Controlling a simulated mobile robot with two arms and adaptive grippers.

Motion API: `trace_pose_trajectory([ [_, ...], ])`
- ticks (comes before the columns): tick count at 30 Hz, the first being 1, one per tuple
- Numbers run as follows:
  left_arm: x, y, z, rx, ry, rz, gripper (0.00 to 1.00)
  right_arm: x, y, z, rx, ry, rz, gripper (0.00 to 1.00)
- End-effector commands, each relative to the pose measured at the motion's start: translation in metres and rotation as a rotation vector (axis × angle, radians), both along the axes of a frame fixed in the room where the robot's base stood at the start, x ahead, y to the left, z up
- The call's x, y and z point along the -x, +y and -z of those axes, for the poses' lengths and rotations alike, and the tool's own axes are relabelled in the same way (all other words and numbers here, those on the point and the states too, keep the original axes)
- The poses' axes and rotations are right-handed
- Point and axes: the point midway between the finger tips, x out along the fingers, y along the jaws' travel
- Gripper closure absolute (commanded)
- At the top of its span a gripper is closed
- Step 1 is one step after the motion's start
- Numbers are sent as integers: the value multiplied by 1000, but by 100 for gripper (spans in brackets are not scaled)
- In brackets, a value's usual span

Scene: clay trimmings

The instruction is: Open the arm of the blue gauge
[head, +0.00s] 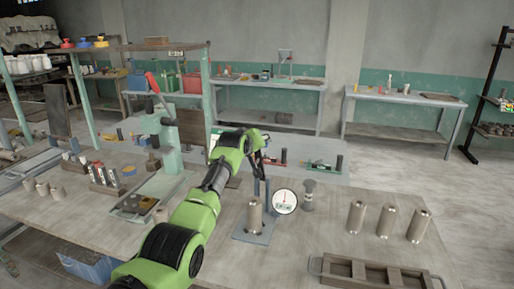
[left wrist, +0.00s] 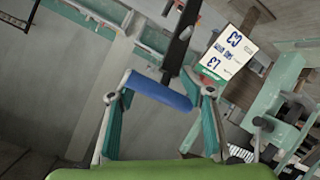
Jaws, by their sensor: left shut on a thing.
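The blue gauge (head: 267,228) stands on the wooden table, with a flat blue base, blue uprights and a round white dial (head: 285,202) with a red needle. A metal cylinder (head: 254,214) stands upright on its base. My left gripper (head: 262,163) is above the gauge, at the top of its blue uprights. In the left wrist view, my left gripper (left wrist: 160,94) is shut on the blue bar (left wrist: 158,90), which lies across between its two fingertips. The gauge's lower parts are out of the left wrist view. My right gripper is in neither view.
Three metal cylinders (head: 387,220) stand on the table at the right. A wooden tray (head: 372,270) with compartments is at the front right. A grey metal spool-like piece (head: 308,195) stands just right of the dial. A green press (head: 168,145) is at the left.

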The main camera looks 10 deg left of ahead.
Motion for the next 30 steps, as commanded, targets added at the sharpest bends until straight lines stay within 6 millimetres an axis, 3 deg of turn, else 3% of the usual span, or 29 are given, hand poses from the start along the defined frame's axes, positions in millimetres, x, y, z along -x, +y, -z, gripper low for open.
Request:
trace_pose_trajectory([
  [21, -2, 1, -4, -27, -1, 5, 93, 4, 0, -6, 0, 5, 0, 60],
  [22, -2, 1, -4, -27, -1, 5, 46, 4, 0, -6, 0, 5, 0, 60],
  [23, -2, 1, -3, -28, -1, 6, 39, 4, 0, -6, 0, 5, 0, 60],
  [30, -1, 0, -3, -19, 0, 5, 38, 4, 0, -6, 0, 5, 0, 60],
])
